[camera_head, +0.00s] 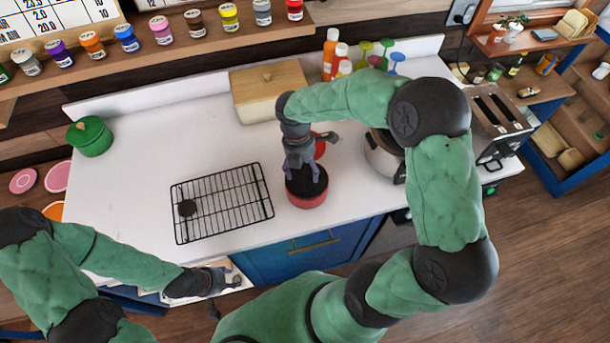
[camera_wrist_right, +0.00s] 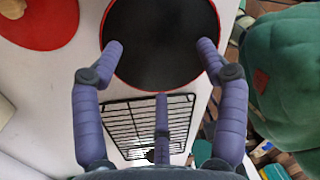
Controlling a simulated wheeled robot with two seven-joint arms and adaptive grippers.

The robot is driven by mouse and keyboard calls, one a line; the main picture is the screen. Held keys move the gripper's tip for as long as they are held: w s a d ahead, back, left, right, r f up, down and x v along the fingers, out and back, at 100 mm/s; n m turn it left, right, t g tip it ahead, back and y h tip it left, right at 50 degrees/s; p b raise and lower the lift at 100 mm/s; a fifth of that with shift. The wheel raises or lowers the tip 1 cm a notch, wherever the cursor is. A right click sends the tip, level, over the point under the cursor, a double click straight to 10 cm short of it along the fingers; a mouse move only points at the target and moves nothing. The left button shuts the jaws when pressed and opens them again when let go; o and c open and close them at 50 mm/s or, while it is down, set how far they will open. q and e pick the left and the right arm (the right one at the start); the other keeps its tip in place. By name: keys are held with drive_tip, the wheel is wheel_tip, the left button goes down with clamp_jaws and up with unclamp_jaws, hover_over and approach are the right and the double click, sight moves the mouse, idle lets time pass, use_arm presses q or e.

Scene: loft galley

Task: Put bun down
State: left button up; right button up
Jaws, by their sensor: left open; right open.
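The only bun-like thing I can make out is a small dark round piece (camera_head: 187,208) on the left part of the black wire rack (camera_head: 222,203); I cannot tell if it is the bun. My right gripper (camera_head: 306,176) is open, pointing down over a red pot (camera_head: 306,201) with a black top or inside. In the right wrist view, the spread fingers (camera_wrist_right: 161,62) reach over the pot's black round face (camera_wrist_right: 160,35), with nothing seen between them. My left gripper (camera_head: 222,279) is open near the counter's front edge, low in the head view; its fingertips are hard to make out.
A red round piece (camera_head: 320,146) lies behind my right gripper. A steel pot (camera_head: 382,158) and a toaster (camera_head: 496,122) stand to the right. A wooden-lidded box (camera_head: 268,92) and bottles stand at the back, a green pot (camera_head: 90,136) at left. The counter's left middle is clear.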

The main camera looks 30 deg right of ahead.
use_arm(q)
drive_tip(key=shift+r+p, duration=0.35)
drive_tip(key=shift+r, duration=0.1)
use_arm(e)
wheel_tip(320, 180, up, 7)
drive_tip(key=shift+w+a+r, duration=0.2)
drive_tip(key=shift+w, duration=0.25)
